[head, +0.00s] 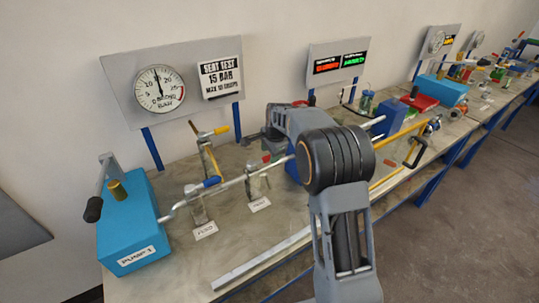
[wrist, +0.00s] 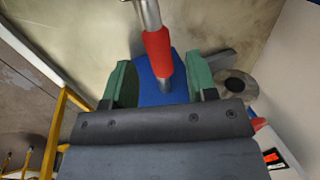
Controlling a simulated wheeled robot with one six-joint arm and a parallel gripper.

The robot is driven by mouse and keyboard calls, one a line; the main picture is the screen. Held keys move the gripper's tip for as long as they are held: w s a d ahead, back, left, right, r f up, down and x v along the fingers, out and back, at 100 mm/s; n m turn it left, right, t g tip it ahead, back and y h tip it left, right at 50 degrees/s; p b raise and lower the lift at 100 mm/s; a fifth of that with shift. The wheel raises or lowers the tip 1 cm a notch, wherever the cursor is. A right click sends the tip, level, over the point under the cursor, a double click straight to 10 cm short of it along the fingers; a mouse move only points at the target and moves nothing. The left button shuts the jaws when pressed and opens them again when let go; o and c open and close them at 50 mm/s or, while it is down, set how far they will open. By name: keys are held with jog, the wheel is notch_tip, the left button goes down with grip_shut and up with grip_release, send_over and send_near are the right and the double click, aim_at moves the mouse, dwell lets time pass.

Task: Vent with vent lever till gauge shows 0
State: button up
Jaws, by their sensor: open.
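The round pressure gauge (head: 159,88) hangs on the back panel; its needle points almost straight up, between 10 and 15. In the wrist view my gripper (wrist: 160,78) is open, its green jaws on either side of a metal lever with a red sleeve (wrist: 158,52). A gap shows between the sleeve and each jaw. A blue surface (wrist: 150,85) lies behind the sleeve.
A blue pump box (head: 130,230) with a black-knobbed handle stands at the left. A "15 BAR" sign (head: 221,77) is beside the gauge. A long pipe (head: 235,183) crosses the bench. A yellow rail (head: 398,140) lies right of my arm. A round grey flange (wrist: 235,86) is beside the right jaw.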

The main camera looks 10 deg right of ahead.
jog(key=shift+x, duration=1.1)
grip_shut()
